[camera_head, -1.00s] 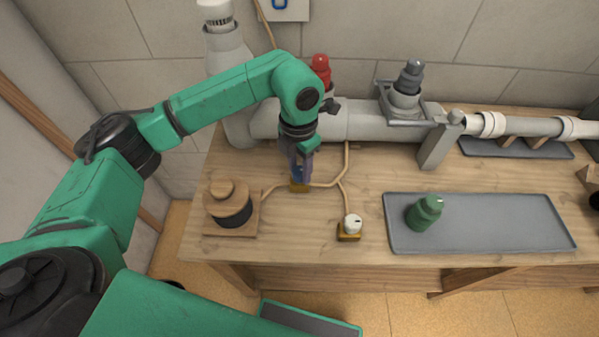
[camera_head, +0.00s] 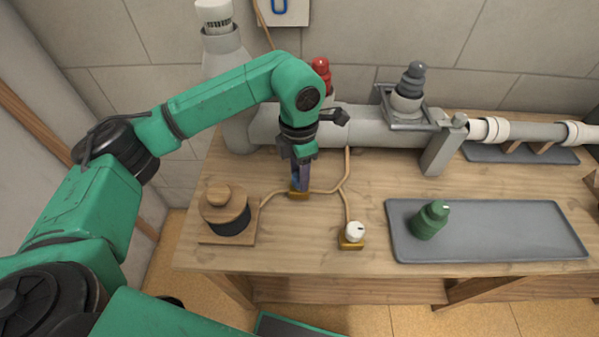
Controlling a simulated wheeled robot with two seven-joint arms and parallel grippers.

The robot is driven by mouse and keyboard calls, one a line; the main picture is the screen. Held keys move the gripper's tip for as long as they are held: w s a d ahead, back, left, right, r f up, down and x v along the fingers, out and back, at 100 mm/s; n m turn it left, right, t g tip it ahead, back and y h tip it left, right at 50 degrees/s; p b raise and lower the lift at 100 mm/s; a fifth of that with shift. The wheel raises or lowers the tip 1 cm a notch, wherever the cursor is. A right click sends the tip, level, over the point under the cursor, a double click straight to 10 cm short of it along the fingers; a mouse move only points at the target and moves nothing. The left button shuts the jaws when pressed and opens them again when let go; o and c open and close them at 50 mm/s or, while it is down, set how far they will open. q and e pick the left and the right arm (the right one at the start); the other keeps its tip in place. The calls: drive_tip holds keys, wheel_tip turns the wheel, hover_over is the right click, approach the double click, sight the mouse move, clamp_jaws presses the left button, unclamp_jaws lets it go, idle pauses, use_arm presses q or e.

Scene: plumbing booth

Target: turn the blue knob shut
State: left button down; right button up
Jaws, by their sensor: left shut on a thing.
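The blue knob (camera_head: 302,182) stands on a small brass-coloured base (camera_head: 299,194) on the wooden bench, where thin tan pipes meet. My left gripper (camera_head: 300,179) points down from above and is shut on the blue knob. Its fingers hide most of the knob, so the knob's turned angle cannot be told. My right gripper is not in view.
A white knob (camera_head: 354,231) stands nearer the front edge. A round wooden-topped piece (camera_head: 226,210) is to the left. A thick grey pipe (camera_head: 370,127) runs behind.

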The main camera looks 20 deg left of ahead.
use_arm(q)
drive_tip(key=shift+c, duration=2.1)
unclamp_jaws()
drive_tip(key=shift+r, duration=0.1)
wheel_tip(320, 180, up, 15)
drive_tip(key=shift+f, duration=0.2)
drive_tip(key=shift+w+a, duration=0.1)
